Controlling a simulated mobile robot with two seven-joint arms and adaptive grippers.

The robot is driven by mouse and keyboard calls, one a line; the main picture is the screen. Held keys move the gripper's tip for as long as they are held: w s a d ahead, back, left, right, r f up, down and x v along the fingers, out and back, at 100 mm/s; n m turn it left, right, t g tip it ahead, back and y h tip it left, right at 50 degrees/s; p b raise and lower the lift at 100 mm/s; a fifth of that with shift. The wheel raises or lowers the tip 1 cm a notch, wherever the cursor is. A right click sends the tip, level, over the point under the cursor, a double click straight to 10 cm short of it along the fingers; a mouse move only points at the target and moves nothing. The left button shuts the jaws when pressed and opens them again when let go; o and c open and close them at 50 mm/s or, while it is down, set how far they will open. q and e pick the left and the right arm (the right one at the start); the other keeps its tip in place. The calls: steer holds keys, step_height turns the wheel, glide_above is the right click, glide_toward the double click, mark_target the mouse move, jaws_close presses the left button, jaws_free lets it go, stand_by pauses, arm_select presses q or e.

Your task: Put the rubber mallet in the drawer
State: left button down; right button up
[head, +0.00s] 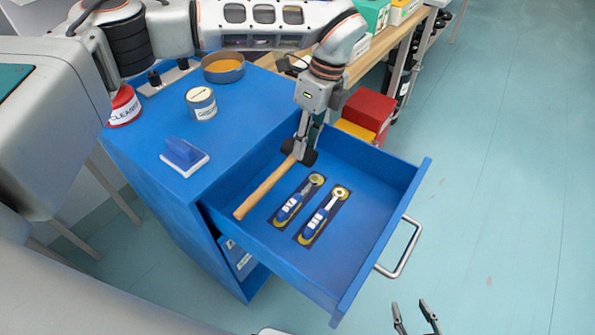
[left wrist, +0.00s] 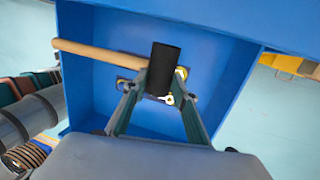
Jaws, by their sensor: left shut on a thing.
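The rubber mallet has a black head (head: 299,152) and a pale wooden handle (head: 265,188). It lies over the inside of the open blue drawer (head: 375,193), handle slanting to the lower left. My left gripper (head: 306,146) reaches down at the drawer's back part and is shut on the mallet by its head end. In the left wrist view the black head (left wrist: 163,70) is between my left gripper's fingers (left wrist: 160,95), with the handle (left wrist: 95,54) pointing left. Whether the mallet touches the drawer floor is hard to tell. My right gripper (head: 415,318) is open and empty, low in the head view.
Two blue-and-yellow ratchet tools (head: 290,203) (head: 323,215) lie in dark recesses on the drawer floor. The cabinet top (head: 240,128) holds a can (head: 201,103), a brush (head: 184,156), an orange-filled bowl (head: 223,67) and a red cleaner tub (head: 124,107). Red and yellow bins (head: 368,112) stand behind.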

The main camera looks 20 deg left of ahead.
arm_select(q)
steer(key=x, duration=0.4)
steer(key=w+d+x, duration=0.1)
steer(key=x, duration=0.2)
steer(key=shift+f+b, duration=0.3)
steer(key=shift+w+f, duration=0.15)
steer(key=shift+f, duration=0.3)
steer(key=a, duration=0.2)
steer(key=w+a, duration=0.1)
steer(key=a, duration=0.1)
steer(key=shift+w, duration=0.2)
steer(key=shift+s+d+f, duration=0.1)
steer(key=shift+s+f, duration=0.05)
steer(key=shift+f, duration=0.45)
steer(key=shift+d, duration=0.1)
steer(key=shift+f, duration=0.1)
steer(key=c, duration=1.6)
jaws_free()
